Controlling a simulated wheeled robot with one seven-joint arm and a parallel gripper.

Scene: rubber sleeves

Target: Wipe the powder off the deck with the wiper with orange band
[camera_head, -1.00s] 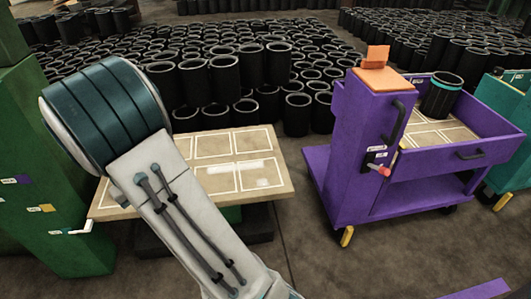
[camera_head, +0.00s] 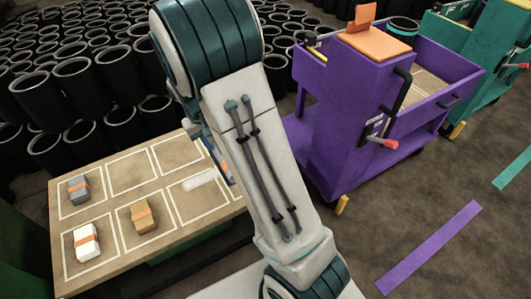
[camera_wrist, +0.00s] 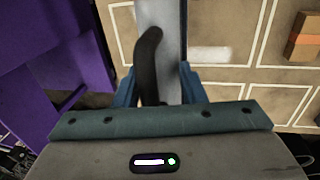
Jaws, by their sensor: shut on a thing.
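The deck (camera_head: 112,235) is a tan board with white-outlined rectangles, left of my arm. A pale powder patch (camera_head: 199,180) lies on its right part; it also shows in the wrist view (camera_wrist: 211,53). My gripper (camera_wrist: 160,88) is over the deck's cart-side edge, its blue fingers shut on a long grey piece (camera_wrist: 172,25), which runs out of the top of the view. A dark curved piece (camera_wrist: 148,60) shows beside it. No orange band shows on the held piece in the wrist view. In the head view my arm mostly hides the gripper.
Orange-banded blocks stand on the deck: grey (camera_head: 79,189), white (camera_head: 87,243) and tan (camera_head: 144,216). A purple cart (camera_head: 340,125) stands close on the right, with a black handle (camera_head: 402,88). Black sleeves (camera_head: 80,85) crowd behind the deck. Floor at right is open.

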